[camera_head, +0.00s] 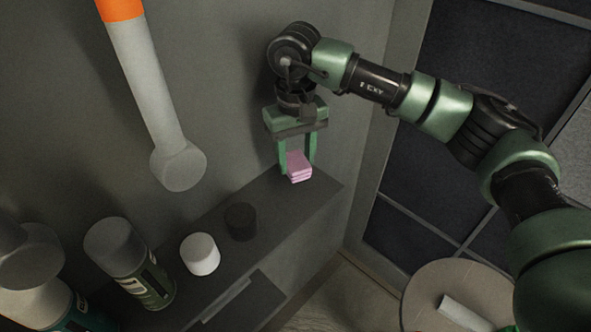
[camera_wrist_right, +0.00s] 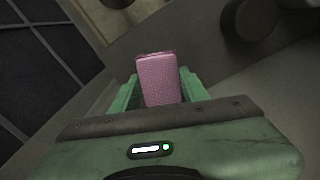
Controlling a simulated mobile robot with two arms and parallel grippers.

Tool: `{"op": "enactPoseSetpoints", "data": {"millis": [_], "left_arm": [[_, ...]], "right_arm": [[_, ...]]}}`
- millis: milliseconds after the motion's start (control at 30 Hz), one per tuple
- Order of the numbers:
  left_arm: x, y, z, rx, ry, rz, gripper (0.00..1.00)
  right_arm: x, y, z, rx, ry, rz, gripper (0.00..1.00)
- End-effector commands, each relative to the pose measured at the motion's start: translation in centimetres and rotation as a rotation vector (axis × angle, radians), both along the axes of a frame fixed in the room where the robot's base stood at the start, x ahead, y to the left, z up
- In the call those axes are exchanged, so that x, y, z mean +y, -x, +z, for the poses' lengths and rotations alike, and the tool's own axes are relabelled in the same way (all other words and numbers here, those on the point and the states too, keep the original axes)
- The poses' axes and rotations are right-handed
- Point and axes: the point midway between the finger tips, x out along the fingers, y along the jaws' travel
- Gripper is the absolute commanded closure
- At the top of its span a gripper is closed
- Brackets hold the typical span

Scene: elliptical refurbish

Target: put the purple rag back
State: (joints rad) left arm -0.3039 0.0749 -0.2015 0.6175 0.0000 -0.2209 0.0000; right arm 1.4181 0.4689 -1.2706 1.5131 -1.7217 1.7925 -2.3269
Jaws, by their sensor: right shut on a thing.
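The purple rag (camera_head: 299,167) is a small folded pink-purple stack. My right gripper (camera_head: 298,160) is shut on it, at the far right end of the dark grey shelf (camera_head: 285,208). In the right wrist view the rag (camera_wrist_right: 158,80) sits between the green fingers of the right gripper (camera_wrist_right: 160,90). I cannot tell whether the rag's underside touches the shelf top. My left gripper is not in view.
On the shelf are a black cylinder (camera_head: 241,221), a white cylinder (camera_head: 200,254) and a spray can (camera_head: 130,262). A round table (camera_head: 425,290) with a white roll is at lower right.

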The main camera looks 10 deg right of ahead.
Motion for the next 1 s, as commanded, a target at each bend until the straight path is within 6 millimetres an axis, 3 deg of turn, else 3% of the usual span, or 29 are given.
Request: {"op": "enactPoseSetpoints", "data": {"millis": [267, 500, 933, 967, 1000], "left_arm": [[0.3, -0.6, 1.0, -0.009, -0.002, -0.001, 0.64], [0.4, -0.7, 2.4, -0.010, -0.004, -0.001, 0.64], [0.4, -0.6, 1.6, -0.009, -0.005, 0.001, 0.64], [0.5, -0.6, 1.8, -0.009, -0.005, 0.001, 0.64], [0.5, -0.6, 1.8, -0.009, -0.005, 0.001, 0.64]], "right_arm": [[0.0, 0.0, -2.3, 0.001, 0.000, 0.000, 0.88], [0.0, 0.0, -5.6, 0.001, 0.000, -0.001, 0.88], [0.0, 0.0, -6.5, -0.002, 0.000, 0.000, 0.88], [0.0, 0.0, -6.3, -0.002, 0.000, 0.000, 0.47], [0.0, 0.0, -6.3, -0.002, 0.000, 0.000, 0.36]]}}
